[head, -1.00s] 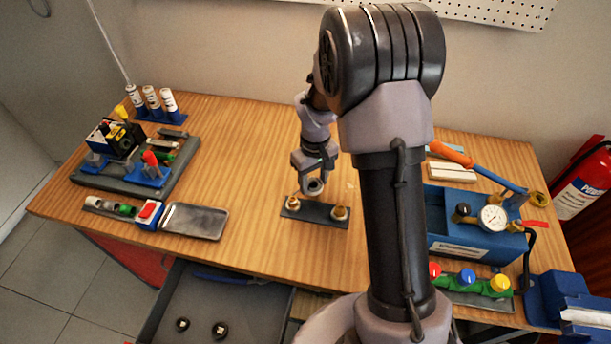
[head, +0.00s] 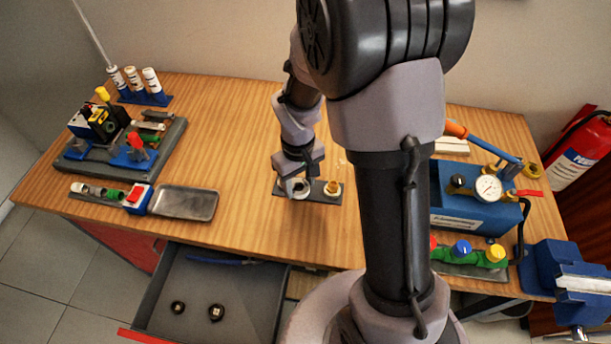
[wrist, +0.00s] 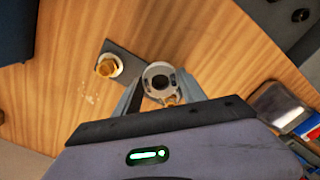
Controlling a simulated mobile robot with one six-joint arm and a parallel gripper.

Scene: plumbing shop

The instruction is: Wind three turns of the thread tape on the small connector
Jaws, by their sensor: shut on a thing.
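My gripper (head: 298,188) is shut on a pale ring-shaped roll, which looks like the thread tape (wrist: 158,79). The roll's round hole shows in the wrist view. A dark plate (head: 312,198) bears two brass connectors. The right connector (head: 333,188) stands clear of my gripper, with a pale ring around its base; it also shows in the wrist view (wrist: 107,67). The left connector is hidden in the head view; part of its brass (wrist: 170,101) shows beside the roll in the wrist view. I cannot tell whether they touch, or which connector is smaller.
A grey metal tray (head: 186,203) lies left of the plate. A blue gauge unit (head: 470,215) and valves in a row (head: 468,252) stand at right. An open drawer (head: 245,285) juts out in front, holding two dark fittings. Bare wood lies behind the plate.

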